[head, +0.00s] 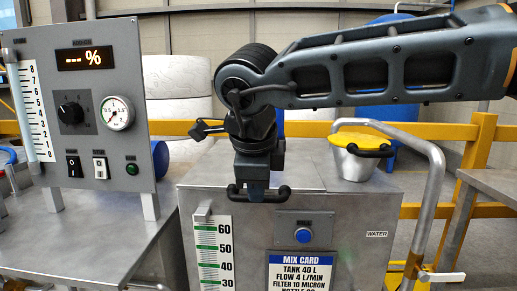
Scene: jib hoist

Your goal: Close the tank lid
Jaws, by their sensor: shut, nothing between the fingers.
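The tank (365,213) is a grey metal box at the centre. Its flat grey lid (208,168) lies level across the left part of the top, with no gap that I can make out at the front edge. A black bar handle (282,193) sits at the lid's front edge. My gripper (257,190) points down at the middle of this handle and hides part of it and of the lid. Its fingers look together and empty. I cannot tell whether they touch the handle.
A metal bucket with a yellow top (362,140) stands on the tank's right side. A control panel (95,110) stands on the metal table (100,225) at left. A bent grey rail (432,200) rises at right, before a yellow barrier (475,150).

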